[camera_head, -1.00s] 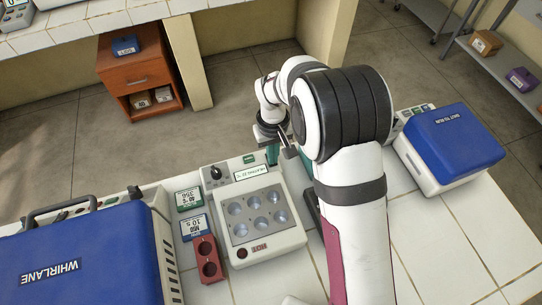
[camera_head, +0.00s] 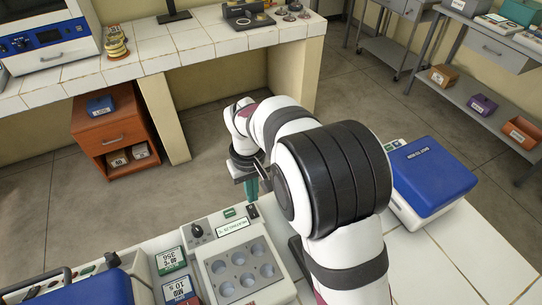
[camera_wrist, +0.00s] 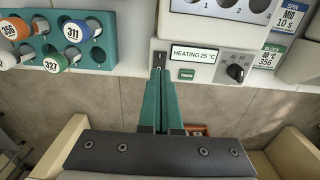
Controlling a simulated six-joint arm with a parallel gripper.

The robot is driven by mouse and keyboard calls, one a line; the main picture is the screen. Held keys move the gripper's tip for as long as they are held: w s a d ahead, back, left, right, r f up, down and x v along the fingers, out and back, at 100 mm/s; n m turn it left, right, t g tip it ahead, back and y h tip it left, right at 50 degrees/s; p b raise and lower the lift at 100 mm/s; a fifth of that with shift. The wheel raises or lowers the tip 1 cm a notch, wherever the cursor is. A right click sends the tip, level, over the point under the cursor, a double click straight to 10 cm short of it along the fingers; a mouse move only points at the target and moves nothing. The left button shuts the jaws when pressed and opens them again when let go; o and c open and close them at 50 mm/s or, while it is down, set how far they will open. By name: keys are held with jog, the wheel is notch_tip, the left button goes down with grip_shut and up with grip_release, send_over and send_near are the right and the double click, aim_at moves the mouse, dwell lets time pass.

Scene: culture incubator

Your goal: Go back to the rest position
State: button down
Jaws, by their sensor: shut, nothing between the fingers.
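My gripper (camera_head: 251,188) is at the back edge of the white tiled bench in the head view, its green fingers pointing down beside the heating block's rear panel. In the wrist view my gripper (camera_wrist: 161,88) shows two green fingers shut together, with nothing between them. The heating block (camera_head: 211,262) is white with empty round wells; its label reads HEATING 25 °C in the wrist view (camera_wrist: 225,50). My arm hides part of the bench to the right of the block.
A white box with a blue lid (camera_head: 432,178) stands right on the bench. A blue machine (camera_head: 85,290) is at lower left. A green rack (camera_wrist: 95,55) with several capped tubes shows in the wrist view. Floor lies behind the bench.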

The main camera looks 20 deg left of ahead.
jog(key=s+d+r+m, duration=0.35)
jog(key=d+r, duration=0.35)
jog(key=d, duration=0.4)
jog(key=s+d+r+m+y, duration=0.1)
jog(key=s+d+r+m, duration=0.2)
jog(key=s+d+m, duration=0.8)
jog(key=s+d, duration=0.2)
jog(key=s, duration=0.4)
jog(key=shift+s+d+y, duration=0.2)
jog(key=shift+d+y, duration=0.15)
jog(key=shift+y, duration=0.05)
